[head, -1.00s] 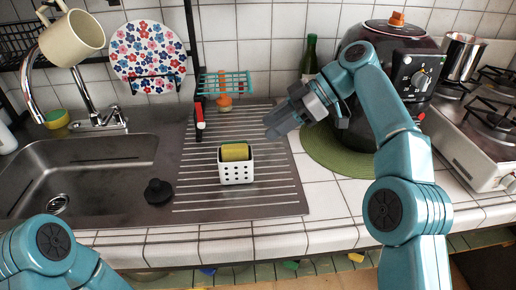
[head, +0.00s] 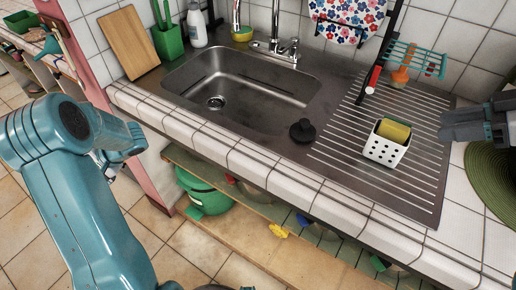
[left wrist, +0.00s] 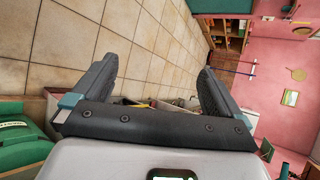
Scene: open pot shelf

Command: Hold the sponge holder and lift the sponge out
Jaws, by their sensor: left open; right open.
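The white sponge holder (head: 382,151), with round holes in its front, stands upright on the ribbed drainboard right of the sink. A yellow sponge (head: 395,130) sits in it, its top showing above the rim and its lower part hidden. My right gripper (head: 445,124) is open and empty at the right edge of the head view, to the right of the holder and apart from it. My left gripper (left wrist: 160,70) is open in the left wrist view, with nothing between its fingers and tiled floor beyond. My left arm is low at the left, away from the holder.
A black plunger-like stopper (head: 303,131) stands left of the holder. A teal rack (head: 415,58) and a red-handled tool (head: 372,80) are behind it. A green mat (head: 492,175) lies at the right. A green pot (head: 204,193) is on the shelf below the counter.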

